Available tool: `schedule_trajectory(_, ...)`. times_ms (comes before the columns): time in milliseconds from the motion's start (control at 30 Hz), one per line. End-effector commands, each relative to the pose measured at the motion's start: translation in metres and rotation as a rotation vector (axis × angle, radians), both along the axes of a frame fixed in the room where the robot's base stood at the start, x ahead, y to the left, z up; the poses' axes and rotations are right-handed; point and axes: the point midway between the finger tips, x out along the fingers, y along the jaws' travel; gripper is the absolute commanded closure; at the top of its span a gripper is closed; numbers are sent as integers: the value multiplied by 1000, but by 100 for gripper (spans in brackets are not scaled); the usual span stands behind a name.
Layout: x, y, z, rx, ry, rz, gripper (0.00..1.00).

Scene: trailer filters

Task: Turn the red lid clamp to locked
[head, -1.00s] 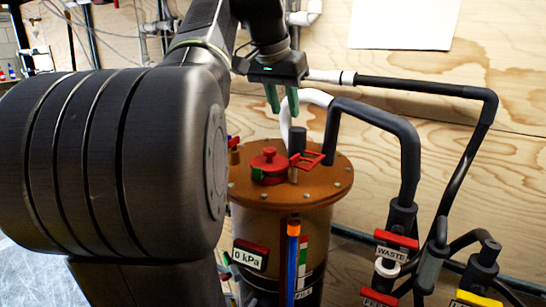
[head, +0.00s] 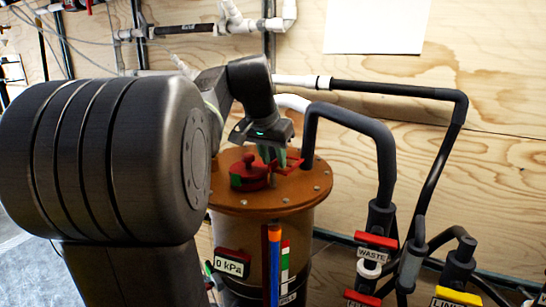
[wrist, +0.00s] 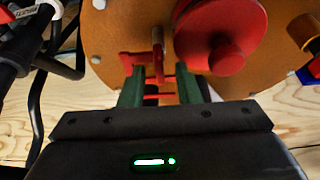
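The red lid clamp (head: 291,166) is an open lever frame on the orange-brown round lid (head: 312,187) of the filter vessel. In the wrist view the clamp (wrist: 140,59) lies beside an upright metal pin, and its red bars show between my fingers. My gripper (head: 272,157) points down at the clamp, with its green fingertips apart. In the wrist view the fingers (wrist: 160,88) stand on either side of the clamp's bars. I cannot tell whether they touch it. The fingers hide part of the clamp.
A red round knob (head: 249,172) sits on the lid close to the clamp; it looms in the wrist view (wrist: 222,35). A thick grey hose (head: 352,125) rises at the lid's right. Valves labelled WASTE (head: 376,241) and others stand right of the vessel.

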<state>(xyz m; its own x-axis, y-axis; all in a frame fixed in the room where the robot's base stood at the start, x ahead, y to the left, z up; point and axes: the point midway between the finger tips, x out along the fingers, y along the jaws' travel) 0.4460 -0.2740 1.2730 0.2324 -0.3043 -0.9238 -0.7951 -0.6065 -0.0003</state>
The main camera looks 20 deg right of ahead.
Motion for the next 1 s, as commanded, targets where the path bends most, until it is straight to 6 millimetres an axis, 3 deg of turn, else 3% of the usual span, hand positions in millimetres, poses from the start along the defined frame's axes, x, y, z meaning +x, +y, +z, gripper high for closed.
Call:
schedule_trajectory(200, 0, 0, 0, 0, 0, 0, 70)
schedule_trajectory(367, 0, 0, 0, 0, 0, 0, 99)
schedule_trajectory(767, 0, 0, 1, 0, 0, 16, 100)
schedule_trajectory(1000, -1, -1, 2, 1, 1, 116, 100)
